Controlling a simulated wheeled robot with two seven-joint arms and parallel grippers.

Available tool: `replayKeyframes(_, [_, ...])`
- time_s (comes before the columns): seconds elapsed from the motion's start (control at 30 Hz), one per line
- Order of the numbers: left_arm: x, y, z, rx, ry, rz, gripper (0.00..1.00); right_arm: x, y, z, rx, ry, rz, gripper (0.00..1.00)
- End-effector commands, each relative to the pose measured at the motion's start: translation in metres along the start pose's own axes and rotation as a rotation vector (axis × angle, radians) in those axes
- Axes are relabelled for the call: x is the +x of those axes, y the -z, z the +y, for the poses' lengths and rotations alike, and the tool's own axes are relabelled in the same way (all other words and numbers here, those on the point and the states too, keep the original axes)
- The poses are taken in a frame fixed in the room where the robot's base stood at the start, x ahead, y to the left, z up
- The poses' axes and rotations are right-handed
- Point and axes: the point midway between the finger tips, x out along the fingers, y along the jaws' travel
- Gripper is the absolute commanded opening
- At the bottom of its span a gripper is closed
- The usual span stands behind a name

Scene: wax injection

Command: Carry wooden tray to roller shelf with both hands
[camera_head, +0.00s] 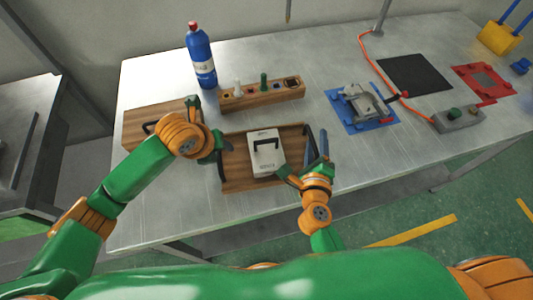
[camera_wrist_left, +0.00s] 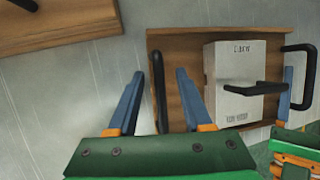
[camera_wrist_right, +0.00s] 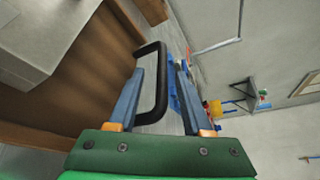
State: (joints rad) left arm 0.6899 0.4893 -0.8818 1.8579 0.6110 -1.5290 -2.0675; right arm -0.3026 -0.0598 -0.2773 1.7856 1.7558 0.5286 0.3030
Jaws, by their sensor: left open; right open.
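The wooden tray (camera_head: 237,178) lies on the metal table in the head view, with a black handle at each end. A white box (camera_head: 265,160) with a black handle stands in it. My left gripper (camera_head: 219,150) is at the tray's left end; in the left wrist view its open fingers stand either side of the left handle (camera_wrist_left: 160,92). My right gripper (camera_head: 316,148) is at the right end; in the right wrist view its open fingers straddle the outer bar of the right handle (camera_wrist_right: 162,80). I cannot make out a roller shelf for certain.
Another wooden tray (camera_head: 137,124) lies behind my left forearm. A wooden block (camera_head: 290,91) with bottles and a blue bottle (camera_head: 201,60) stand behind. A clamp on a blue plate (camera_head: 362,112) is to the right. A grey metal structure (camera_head: 35,125) stands at far left.

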Motion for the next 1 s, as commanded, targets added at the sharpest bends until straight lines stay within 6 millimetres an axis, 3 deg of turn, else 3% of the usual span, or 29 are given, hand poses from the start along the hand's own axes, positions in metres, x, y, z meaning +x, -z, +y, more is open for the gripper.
replayKeyframes(0.07, [-0.0001,0.0,0.0,0.0,0.0,0.0,0.47,-0.0001,0.0001,0.0,0.0,0.0,0.0,0.47])
replayKeyframes(0.23, [-0.0002,-0.0001,0.0002,0.0,0.0,0.0,0.01,-0.0002,0.0002,-0.0002,0.0,0.001,0.0,0.01])
replayKeyframes(1.0, [0.0003,-0.0009,0.0044,-0.003,-0.014,-0.001,0.0,0.0002,0.003,-0.002,-0.004,0.006,0.009,0.0])
